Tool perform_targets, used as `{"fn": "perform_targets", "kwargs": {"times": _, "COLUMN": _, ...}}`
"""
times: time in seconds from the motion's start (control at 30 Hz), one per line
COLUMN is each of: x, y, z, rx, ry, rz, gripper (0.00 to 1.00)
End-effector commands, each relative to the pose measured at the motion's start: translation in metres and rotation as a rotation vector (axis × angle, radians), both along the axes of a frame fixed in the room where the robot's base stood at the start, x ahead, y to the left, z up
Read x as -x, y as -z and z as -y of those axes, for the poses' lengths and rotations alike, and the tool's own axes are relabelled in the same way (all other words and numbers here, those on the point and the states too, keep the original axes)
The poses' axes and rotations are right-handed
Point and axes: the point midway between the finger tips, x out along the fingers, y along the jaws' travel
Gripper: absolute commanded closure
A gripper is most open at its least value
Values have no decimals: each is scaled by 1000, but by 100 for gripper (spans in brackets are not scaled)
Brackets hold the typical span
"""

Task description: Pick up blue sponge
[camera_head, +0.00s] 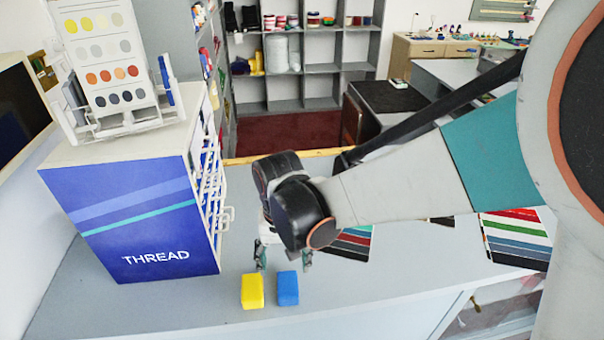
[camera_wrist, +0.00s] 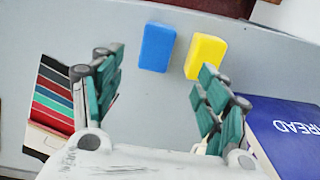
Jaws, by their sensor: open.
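The blue sponge (camera_head: 288,288) lies on the grey counter (camera_head: 385,283), just right of a yellow sponge (camera_head: 252,291) in the head view. In the wrist view the blue sponge (camera_wrist: 157,47) is ahead of the fingers and left of the yellow sponge (camera_wrist: 205,56), with a narrow gap between them. My gripper (camera_head: 283,262) is open and empty, above the counter and behind the sponges in the head view. In the wrist view my gripper (camera_wrist: 160,90) has its two fingers wide apart, and the blue sponge shows beyond the gap between them.
A blue THREAD cabinet (camera_head: 145,225) stands left of the sponges, with a colour card rack (camera_head: 110,60) on top. It also shows at the right of the wrist view (camera_wrist: 285,135). Striped swatch cards (camera_head: 515,238) lie on the counter to the right. The counter's front edge is close to the sponges.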

Motion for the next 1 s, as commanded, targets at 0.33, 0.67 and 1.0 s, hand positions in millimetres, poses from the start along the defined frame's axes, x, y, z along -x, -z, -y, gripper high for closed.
{"fn": "perform_targets", "kwargs": {"times": 0.33, "x": -3, "y": 62, "z": 0, "rx": -1, "ry": 2, "rz": 2, "gripper": 32}}
{"fn": "perform_targets", "kwargs": {"times": 0.67, "x": -4, "y": 85, "z": 2, "rx": -1, "ry": 3, "rz": 2, "gripper": 32}}
{"fn": "perform_targets", "kwargs": {"times": 1.0, "x": -4, "y": 127, "z": 5, "rx": -1, "ry": 4, "rz": 2, "gripper": 32}}
